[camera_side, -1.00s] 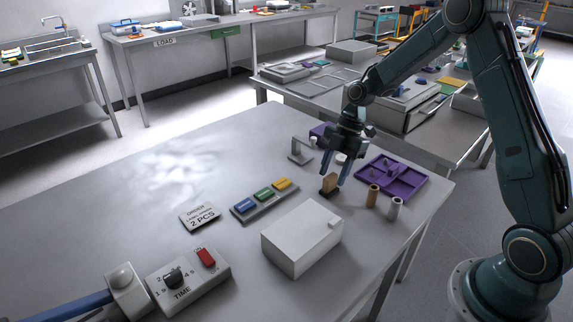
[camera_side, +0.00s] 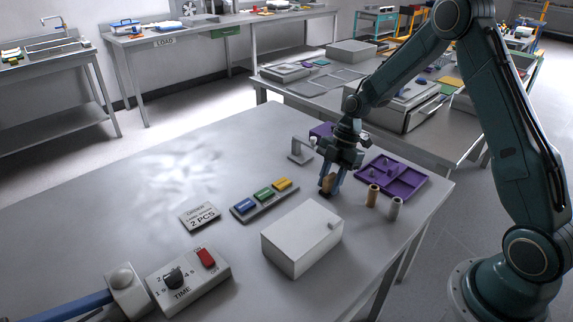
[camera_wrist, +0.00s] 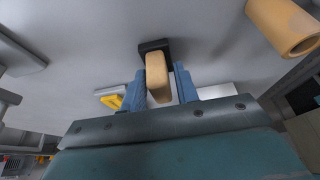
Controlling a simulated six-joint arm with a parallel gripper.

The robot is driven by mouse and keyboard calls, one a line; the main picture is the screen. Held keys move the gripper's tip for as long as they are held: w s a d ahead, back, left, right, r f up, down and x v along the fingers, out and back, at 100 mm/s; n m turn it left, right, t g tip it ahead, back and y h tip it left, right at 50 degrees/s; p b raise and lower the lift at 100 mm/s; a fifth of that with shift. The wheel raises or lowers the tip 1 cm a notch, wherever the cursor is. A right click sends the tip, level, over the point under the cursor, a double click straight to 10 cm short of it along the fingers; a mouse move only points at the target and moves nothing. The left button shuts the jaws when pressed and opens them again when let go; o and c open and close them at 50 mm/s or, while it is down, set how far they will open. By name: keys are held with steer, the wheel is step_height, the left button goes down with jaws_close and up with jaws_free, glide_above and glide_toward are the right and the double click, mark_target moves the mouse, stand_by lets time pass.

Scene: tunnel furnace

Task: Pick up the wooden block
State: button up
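The wooden block (camera_side: 327,187) is a tan upright piece standing in a small black base (camera_wrist: 154,47) on the grey table. In the wrist view the tan block (camera_wrist: 158,78) stands out between my two blue fingers. My gripper (camera_side: 331,186) is lowered around the block. In the wrist view my gripper (camera_wrist: 160,72) is open, one finger on each side, with a narrow gap seeming to show beside the block. The fingers partly hide the block in the side view.
A tan cylinder (camera_side: 373,195) and a grey cylinder (camera_side: 395,208) stand close to the right. A purple tray (camera_side: 407,181) lies behind them. A white box (camera_side: 301,239) is in front. A strip of coloured pieces (camera_side: 264,201) lies left, with clear table beyond.

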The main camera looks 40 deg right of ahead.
mark_target(331, 176)
steer(key=shift+r, duration=0.2)
step_height(331, 176, up, 20)
steer(key=shift+f, duration=0.15)
stand_by(0.7)
stand_by(0.4)
steer(key=shift+o, duration=0.6)
steer(key=w+a+f, duration=0.3)
steer(key=a+f, duration=0.1)
steer(key=w+a+f, duration=0.3)
steer(key=a+f, duration=0.1)
steer(key=a, duration=0.1)
steer(key=w+a+f, duration=0.4)
steer(key=a, duration=0.1)
steer(key=shift+w+f, duration=0.1)
steer(key=shift+c, duration=0.2)
steer(key=shift+f, duration=0.15)
steer(key=shift+f, duration=2.35)
steer(key=shift+f, duration=0.6)
stand_by(0.3)
